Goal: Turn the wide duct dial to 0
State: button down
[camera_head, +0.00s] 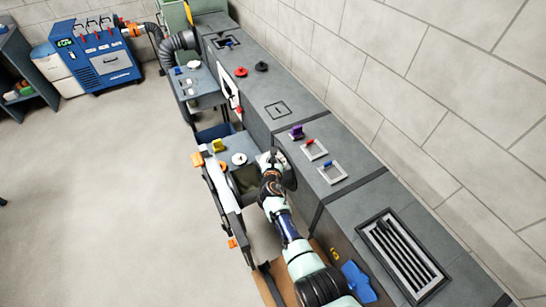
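My arm reaches up from the bottom of the view, and my gripper (271,157) is at the front side of the long grey duct (322,132). A dark rounded part (288,171) shows just right of my gripper, partly covered by it. I cannot tell whether this is the wide duct dial, or whether my fingers touch it. A white round dial-like piece (239,159) with a dark centre lies on a grey surface left of my gripper. No dial number is readable. The fingers are too small to show whether they are open or shut.
An open hinged panel (222,187) with orange parts stands left of my arm. Red (240,72) and black (261,66) knobs, a purple piece (297,131) and a slatted grille (402,255) are on the duct top. A blue machine (104,60) stands far left.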

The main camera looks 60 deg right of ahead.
jog(key=c, duration=1.2)
grip_release()
jog(key=shift+a, duration=0.1)
jog(key=v, duration=1.1)
jog(key=shift+s+a, duration=0.25)
jog(key=shift+a, duration=0.1)
jog(key=shift+r, duration=0.1)
